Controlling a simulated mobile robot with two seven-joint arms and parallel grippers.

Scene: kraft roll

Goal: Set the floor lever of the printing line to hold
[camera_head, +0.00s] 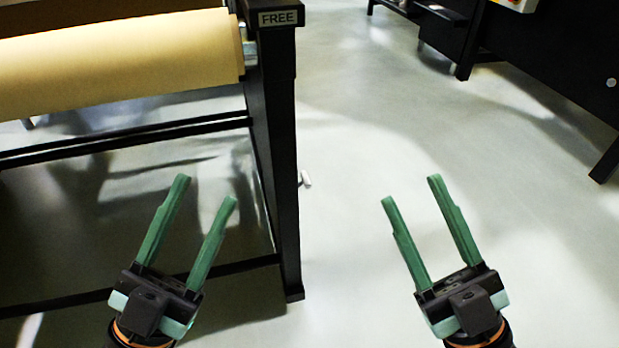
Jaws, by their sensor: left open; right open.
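A black frame (275,150) holding a large kraft paper roll (120,62) stands at the left. A FREE label (278,18) is on top of its near post. A small pale handle (306,179) sticks out from the post's right side, low down; I cannot tell whether it is the floor lever. No hold marking shows. My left gripper (206,190) is open and empty, in front of the frame's lower part, left of the post. My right gripper (411,189) is open and empty over the bare floor, right of the small handle.
A dark machine (545,60) stands at the upper right, with a leg reaching the floor at the right edge. The pale floor (375,120) between it and the roll frame is clear. Black crossbars of the frame run behind my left gripper.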

